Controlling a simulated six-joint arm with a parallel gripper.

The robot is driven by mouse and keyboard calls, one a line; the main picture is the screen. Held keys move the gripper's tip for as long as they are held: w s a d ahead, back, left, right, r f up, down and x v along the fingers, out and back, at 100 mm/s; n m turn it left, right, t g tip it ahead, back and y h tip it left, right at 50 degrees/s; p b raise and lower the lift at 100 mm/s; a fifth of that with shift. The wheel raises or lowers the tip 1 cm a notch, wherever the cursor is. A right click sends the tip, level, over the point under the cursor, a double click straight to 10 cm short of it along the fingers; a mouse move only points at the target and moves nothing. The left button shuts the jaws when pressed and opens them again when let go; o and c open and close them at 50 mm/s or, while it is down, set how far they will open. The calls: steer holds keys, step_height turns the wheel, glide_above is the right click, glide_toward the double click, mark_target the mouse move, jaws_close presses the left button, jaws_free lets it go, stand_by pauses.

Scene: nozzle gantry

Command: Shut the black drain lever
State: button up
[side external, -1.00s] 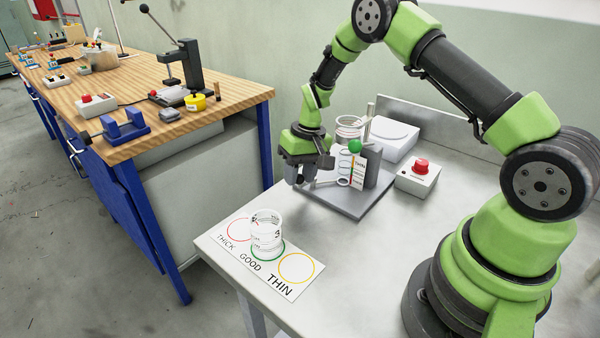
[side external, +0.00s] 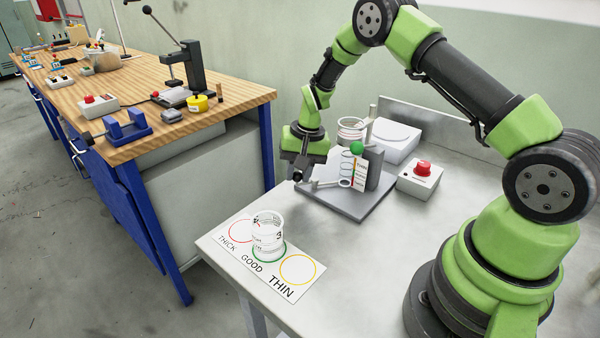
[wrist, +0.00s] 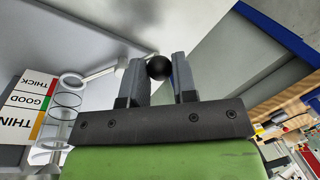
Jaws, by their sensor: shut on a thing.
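The black drain lever's round knob (wrist: 158,68) shows between my fingertips in the wrist view. My gripper (wrist: 162,72) is shut on it. In the side view my gripper (side external: 301,176) points down at the left front corner of the grey stand base (side external: 345,205), and it largely hides the knob. A pale arm with a ring (wrist: 72,82) lies just left of the fingers in the wrist view. How far the lever has turned cannot be told.
A clear cup (side external: 267,238) stands on the GOOD circle of the card (side external: 296,290). On the stand are a green ball (side external: 356,147) and a THICK/GOOD/THIN scale (wrist: 34,105). A red-button box (side external: 420,178) and a white scale (side external: 392,140) are to the right. Bare bench lies in front.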

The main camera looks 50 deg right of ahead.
steer(key=m, duration=0.2)
steer(key=w+d+m+h, duration=0.1)
steer(key=m, duration=0.2)
steer(key=shift+w+d+t, duration=0.15)
steer(key=shift+d+t, duration=0.05)
steer(key=shift+t, duration=0.1)
steer(key=shift+w+d+m+h, duration=0.15)
steer(key=shift+d+m, duration=0.15)
steer(key=shift+m, duration=0.75)
steer(key=shift+d+m+h, duration=0.2)
steer(key=shift+d+m, duration=0.15)
steer(key=shift+m, duration=0.65)
steer(key=shift+w+d+m+h, duration=0.15)
steer(key=shift+d+m, duration=0.15)
steer(key=shift+m, duration=0.75)
steer(key=o, duration=0.6)
steer(key=shift+o, duration=0.2)
step_height(320, 180, up, 10)
steer(key=s, duration=0.2)
steer(key=shift+a+f, duration=0.15)
